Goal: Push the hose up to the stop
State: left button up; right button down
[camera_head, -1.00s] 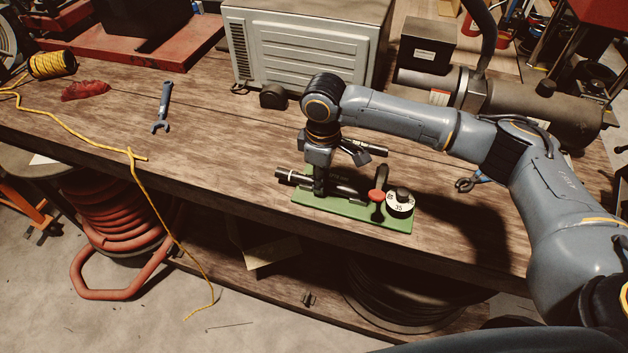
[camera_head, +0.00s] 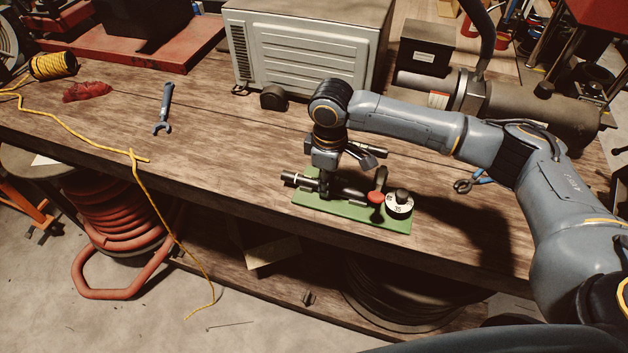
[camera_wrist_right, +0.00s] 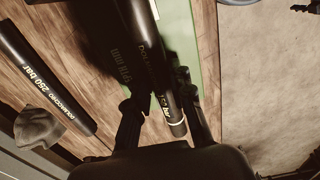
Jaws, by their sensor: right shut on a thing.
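My right gripper (camera_head: 325,190) points down over the left end of the green crimper base (camera_head: 350,210) and is shut on a black hose (camera_head: 293,179). The hose lies lengthwise above the base, and its left end with a pale band sticks out past the gripper. In the right wrist view the hose (camera_wrist_right: 144,40) runs between the gripper's two fingers (camera_wrist_right: 162,95), with the banded end (camera_wrist_right: 177,124) near the palm. The crimper carries a red knob (camera_head: 375,197) and a white numbered dial (camera_head: 399,206). I cannot see the hose's far end or the stop clearly. My left gripper is out of view.
Another black hose piece marked 250 bar (camera_wrist_right: 38,78) lies on the bench behind the crimper. A wrench (camera_head: 163,112), a yellow cord (camera_head: 70,128) and a grey ribbed box (camera_head: 300,50) are farther off.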

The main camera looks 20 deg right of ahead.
aim_at(342, 188)
jog(key=shift+s+d, duration=0.15)
jog(key=shift+d, duration=0.05)
jog(key=shift+s+d+p, duration=0.2)
jog(key=shift+d+p, duration=0.1)
jog(key=shift+p, duration=0.1)
jog(key=shift+s+d+p, duration=0.65)
jog(key=shift+d+p, duration=0.15)
jog(key=shift+d, duration=0.2)
jog(key=shift+c, duration=1.4)
grip_release()
